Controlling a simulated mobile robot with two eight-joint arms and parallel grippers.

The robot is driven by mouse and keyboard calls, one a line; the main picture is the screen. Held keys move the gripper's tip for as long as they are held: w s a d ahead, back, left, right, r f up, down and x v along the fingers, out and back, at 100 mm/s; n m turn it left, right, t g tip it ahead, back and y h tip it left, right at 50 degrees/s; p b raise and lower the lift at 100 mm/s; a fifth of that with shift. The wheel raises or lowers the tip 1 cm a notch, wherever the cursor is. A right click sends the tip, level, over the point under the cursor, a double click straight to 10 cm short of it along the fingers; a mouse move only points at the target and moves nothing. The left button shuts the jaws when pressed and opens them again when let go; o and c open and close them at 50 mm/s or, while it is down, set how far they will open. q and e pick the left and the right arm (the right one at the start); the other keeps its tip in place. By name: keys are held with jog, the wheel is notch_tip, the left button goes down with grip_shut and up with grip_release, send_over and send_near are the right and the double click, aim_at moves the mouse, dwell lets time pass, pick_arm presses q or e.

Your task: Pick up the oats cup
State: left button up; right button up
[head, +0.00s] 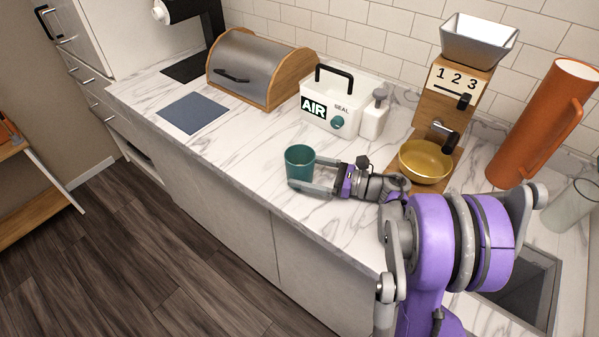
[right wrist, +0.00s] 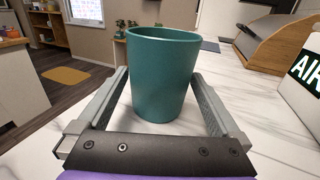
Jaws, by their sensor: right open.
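A teal cup (head: 299,163) stands upright on the marble counter near its front edge; I take it to be the oats cup. It also fills the middle of the right wrist view (right wrist: 161,78). My right gripper (head: 303,172) is open, low over the counter, with one finger on each side of the cup. In the right wrist view the gripper (right wrist: 160,105) shows a gap between the cup and the right finger; on the left the finger lies close to the cup. What is inside the cup is not visible. My left gripper is not in view.
A dispenser (head: 452,93) with a yellow bowl (head: 426,161) and an orange pitcher (head: 541,124) stand to the right. The counter (head: 240,150) left of the cup is clear.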

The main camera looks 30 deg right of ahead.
aim_at(288, 166)
jog(key=x, duration=0.4)
jog(key=shift+w+a, duration=0.2)
jog(key=shift+c, duration=0.2)
jog(key=c, duration=1.3)
jog(key=shift+r, duration=0.15)
jog(key=shift+r+p, duration=0.85)
jog(key=shift+r, duration=4)
